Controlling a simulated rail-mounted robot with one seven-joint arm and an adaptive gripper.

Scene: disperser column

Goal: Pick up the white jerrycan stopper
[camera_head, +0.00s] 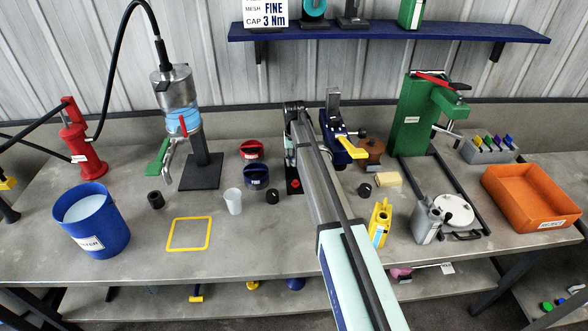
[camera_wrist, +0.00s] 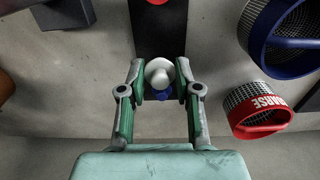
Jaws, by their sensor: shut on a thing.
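In the wrist view, my gripper (camera_wrist: 161,78) has its two fingers closed around a small white rounded stopper (camera_wrist: 159,72). A small blue piece (camera_wrist: 161,95) shows just beside the white part; I cannot tell whether it belongs to it. A black strip lies behind the stopper, and I cannot tell whether they touch. In the head view my arm covers the stopper and the fingertips.
A red COARSE sieve (camera_wrist: 256,112) and a blue sieve (camera_wrist: 282,38) lie close to my gripper. A black base plate (camera_wrist: 157,40) is behind the fingers. The orange tray (camera_head: 532,197) is at the right, the blue bucket (camera_head: 92,222) at the left. The bench front is partly clear.

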